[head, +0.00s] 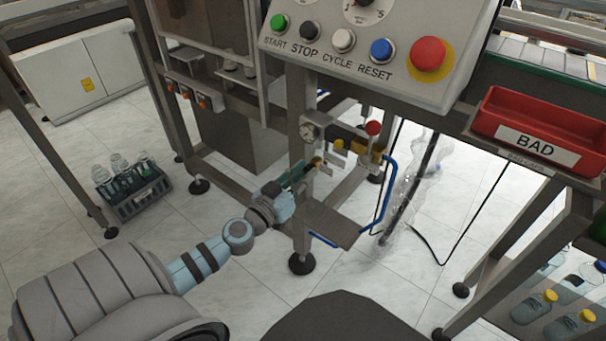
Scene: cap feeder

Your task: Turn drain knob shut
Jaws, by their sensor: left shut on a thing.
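My left gripper (303,172) reaches in from the lower left to the valve assembly on the machine frame. A round gauge (307,132) sits just above the knob on the grey post. Brass fittings (359,147) and a red round knob (373,128) are to the right. My right gripper is not in view.
A control panel (395,84) overhangs the valves. A blue hose (388,190) loops at the right, beside a clear, splash-like shape (414,185). A grey plate (328,224) sits below. A red BAD bin (537,124) stands at right, and a bottle crate (135,202) on the floor at left.

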